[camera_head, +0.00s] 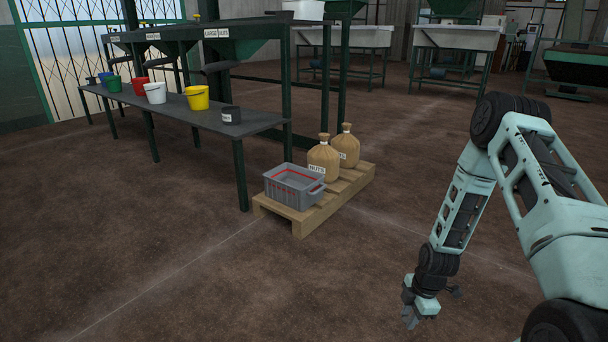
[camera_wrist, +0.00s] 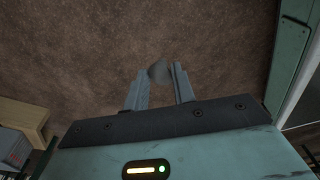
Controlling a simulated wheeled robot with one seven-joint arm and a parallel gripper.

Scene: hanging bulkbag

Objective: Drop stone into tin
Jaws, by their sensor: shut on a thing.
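My gripper (camera_head: 411,320) hangs low over the brown floor at the lower right of the head view, pointing down. In the wrist view its two grey fingers (camera_wrist: 160,76) are closed on a small grey rounded stone (camera_wrist: 158,71). The stone cannot be made out clearly in the head view. A short dark grey round container (camera_head: 231,116) with a pale label, probably the tin, stands at the near right end of the long dark table (camera_head: 190,112). My gripper is well to the right of it and apart from it.
Yellow (camera_head: 197,98), white (camera_head: 155,93), red (camera_head: 139,86) and green (camera_head: 114,83) buckets line the table. A grey crate (camera_head: 293,186) and two tan sacks (camera_head: 323,160) stand on a wooden pallet (camera_head: 300,221) between table and gripper. Floor nearby is clear.

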